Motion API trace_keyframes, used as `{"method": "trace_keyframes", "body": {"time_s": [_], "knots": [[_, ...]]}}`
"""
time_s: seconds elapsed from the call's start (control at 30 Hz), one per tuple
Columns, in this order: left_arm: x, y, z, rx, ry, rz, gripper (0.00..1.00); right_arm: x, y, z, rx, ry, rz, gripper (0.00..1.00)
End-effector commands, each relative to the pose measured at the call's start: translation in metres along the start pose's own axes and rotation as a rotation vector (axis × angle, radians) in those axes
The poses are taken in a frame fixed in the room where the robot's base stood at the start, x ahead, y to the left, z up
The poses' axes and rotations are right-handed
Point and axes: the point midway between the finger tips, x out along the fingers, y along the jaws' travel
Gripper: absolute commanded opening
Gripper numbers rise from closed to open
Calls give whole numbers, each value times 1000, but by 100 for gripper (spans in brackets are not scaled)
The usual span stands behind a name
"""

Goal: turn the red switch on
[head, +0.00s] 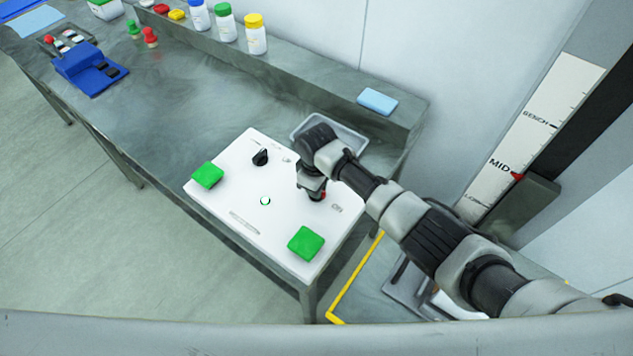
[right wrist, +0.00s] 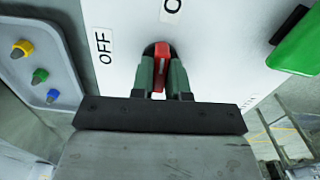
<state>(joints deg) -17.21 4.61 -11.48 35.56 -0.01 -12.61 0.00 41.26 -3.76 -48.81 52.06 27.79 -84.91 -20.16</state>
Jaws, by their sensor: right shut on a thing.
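The red switch (head: 323,195) is on the right part of a white control panel (head: 235,185), mostly hidden by my right gripper (head: 312,192). An ON label (head: 337,208) is printed beside it. In the right wrist view, the green fingers of my right gripper (right wrist: 161,82) are shut on the red switch (right wrist: 161,58), one on each side. An OFF label (right wrist: 103,45) is to the left of the switch, and another label (right wrist: 172,6) is cut off at the top edge. My left gripper is not in view.
The panel also carries a black knob (head: 261,157) and two green pads (head: 207,175) (head: 306,243). A grey tray (head: 351,140) lies behind it. Bottles (head: 255,35), a blue holder (head: 88,70) and a light blue block (head: 377,100) are farther along the bench.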

Motion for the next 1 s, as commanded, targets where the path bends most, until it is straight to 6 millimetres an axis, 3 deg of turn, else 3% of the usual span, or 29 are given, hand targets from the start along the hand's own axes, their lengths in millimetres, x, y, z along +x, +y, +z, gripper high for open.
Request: {"method": "trace_keyframes", "body": {"time_s": [0.3,0.8,0.83,0.97,1.0], "knots": [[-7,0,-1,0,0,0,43,-2,0,-1,100,2,1,0],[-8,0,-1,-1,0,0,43,-1,1,-1,115,2,2,0],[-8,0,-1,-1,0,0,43,-1,1,-1,115,2,2,19],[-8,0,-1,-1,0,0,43,-1,1,0,114,2,2,39],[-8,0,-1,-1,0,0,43,-1,1,0,114,2,2,40]]}}
